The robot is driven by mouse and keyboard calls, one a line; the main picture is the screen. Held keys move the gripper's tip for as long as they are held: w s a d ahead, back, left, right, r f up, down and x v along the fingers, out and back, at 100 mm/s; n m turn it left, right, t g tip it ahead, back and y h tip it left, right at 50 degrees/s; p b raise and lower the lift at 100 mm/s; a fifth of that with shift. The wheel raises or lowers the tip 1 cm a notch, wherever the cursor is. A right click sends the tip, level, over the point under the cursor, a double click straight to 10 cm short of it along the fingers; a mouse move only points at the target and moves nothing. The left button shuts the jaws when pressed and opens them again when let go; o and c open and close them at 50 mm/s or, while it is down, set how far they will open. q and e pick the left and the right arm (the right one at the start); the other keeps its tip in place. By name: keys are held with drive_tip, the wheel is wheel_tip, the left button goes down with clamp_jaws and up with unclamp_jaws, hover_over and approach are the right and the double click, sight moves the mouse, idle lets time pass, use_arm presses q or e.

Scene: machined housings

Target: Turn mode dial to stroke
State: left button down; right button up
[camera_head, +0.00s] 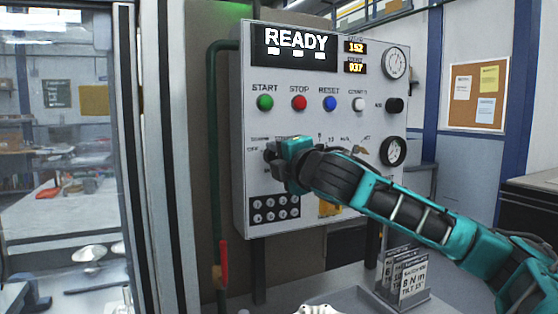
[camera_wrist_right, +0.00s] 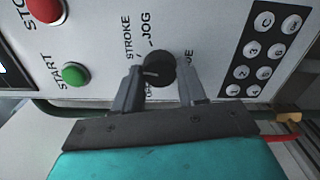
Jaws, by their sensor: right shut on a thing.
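The black round mode dial (camera_wrist_right: 161,68) sits on the front of the grey control panel (camera_head: 350,75). In the right wrist view it lies between the two fingers of my right gripper (camera_wrist_right: 160,82), which is shut on it. The labels STROKE and JOG stand beside the dial, with other labels partly covered by the fingers. A small light mark shows on the dial, but which label it points at I cannot tell. In the head view my right gripper (camera_head: 275,158) is at the panel's left middle and hides the dial. My left gripper is not in view.
Green START (camera_head: 265,102), red STOP (camera_head: 299,103) and blue RESET (camera_head: 330,103) buttons are above the gripper. A keypad (camera_head: 274,208) is below it. A green pipe with a red lever (camera_head: 224,263) runs left of the panel. A sign stand (camera_head: 405,275) stands below right.

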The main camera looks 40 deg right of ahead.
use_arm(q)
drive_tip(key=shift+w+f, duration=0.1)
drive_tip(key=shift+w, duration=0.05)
use_arm(e)
drive_tip(key=shift+m, duration=1.1)
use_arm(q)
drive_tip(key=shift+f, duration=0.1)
use_arm(e)
drive_tip(key=o, duration=1.1)
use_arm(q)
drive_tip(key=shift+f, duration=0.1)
use_arm(e)
drive_tip(key=shift+s, duration=0.1)
use_arm(q)
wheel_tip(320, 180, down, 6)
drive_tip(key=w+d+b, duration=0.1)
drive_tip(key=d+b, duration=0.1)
drive_tip(key=b, duration=0.7)
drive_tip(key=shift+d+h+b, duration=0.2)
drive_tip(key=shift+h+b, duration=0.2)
use_arm(e)
drive_tip(key=v, duration=1.2)
drive_tip(key=shift+s+a, duration=0.1)
drive_tip(key=shift+s, duration=0.25)
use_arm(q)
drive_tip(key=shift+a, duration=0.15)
